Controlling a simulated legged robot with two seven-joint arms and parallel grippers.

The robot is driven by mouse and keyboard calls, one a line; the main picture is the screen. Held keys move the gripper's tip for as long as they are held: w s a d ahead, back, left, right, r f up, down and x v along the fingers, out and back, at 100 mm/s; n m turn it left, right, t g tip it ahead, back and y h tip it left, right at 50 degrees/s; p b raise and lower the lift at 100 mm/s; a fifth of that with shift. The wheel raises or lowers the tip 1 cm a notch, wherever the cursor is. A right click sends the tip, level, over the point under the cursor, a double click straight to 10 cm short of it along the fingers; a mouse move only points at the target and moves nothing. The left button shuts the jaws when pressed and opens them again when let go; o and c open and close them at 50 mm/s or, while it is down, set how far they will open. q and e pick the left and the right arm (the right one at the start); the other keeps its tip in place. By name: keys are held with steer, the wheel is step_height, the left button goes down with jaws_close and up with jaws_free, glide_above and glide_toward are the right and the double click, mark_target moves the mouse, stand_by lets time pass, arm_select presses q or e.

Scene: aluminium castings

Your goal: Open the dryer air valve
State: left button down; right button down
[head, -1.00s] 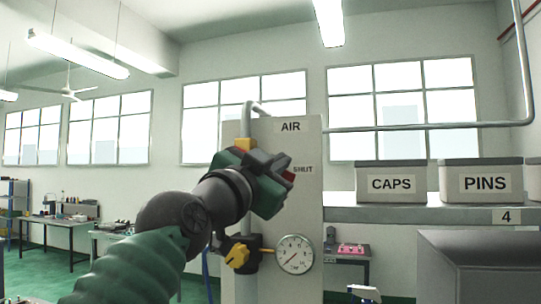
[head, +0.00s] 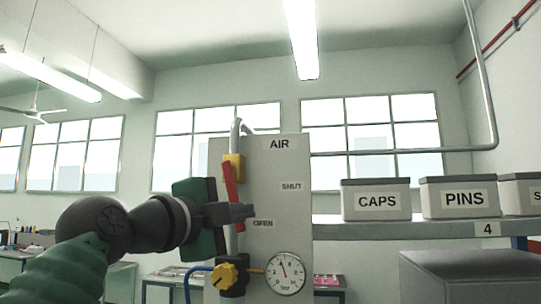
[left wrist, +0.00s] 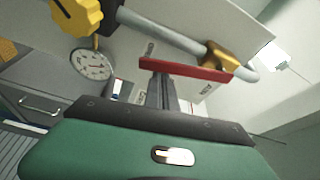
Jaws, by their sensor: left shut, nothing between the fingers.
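The red valve lever (head: 228,182) stands nearly upright, along the pipe at the left edge of the grey AIR panel (head: 275,165). The SHUT label (head: 291,186) and OPEN label (head: 263,223) both show. My left gripper (head: 248,212) is shut and empty, its fingers crossing the lever's lower part in the head view. In the left wrist view the red lever (left wrist: 185,69) lies across the fingertips (left wrist: 160,88); I cannot tell whether they touch. The gauge (head: 285,274) has its needle pointing up, slightly left. My right gripper is not in view.
A yellow knob (head: 224,277) sits below the lever beside the gauge, with a blue hose to its left. CAPS (head: 376,200) and PINS (head: 458,197) boxes stand on a shelf (head: 420,229) to the right. A grey cabinet (head: 465,275) is below it.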

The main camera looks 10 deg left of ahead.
arm_select(q)
steer(key=shift+w+a+f+m+g, duration=0.15)
steer(key=shift+a+m, duration=0.2)
steer(key=shift+a, duration=0.25)
steer(key=shift+s+a+f+m+g, duration=0.15)
steer(key=shift+a+m, duration=0.2)
steer(key=shift+a, duration=0.2)
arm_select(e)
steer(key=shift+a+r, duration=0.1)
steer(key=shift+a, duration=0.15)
arm_select(q)
steer(key=shift+w, duration=0.1)
steer(key=shift+a, duration=0.1)
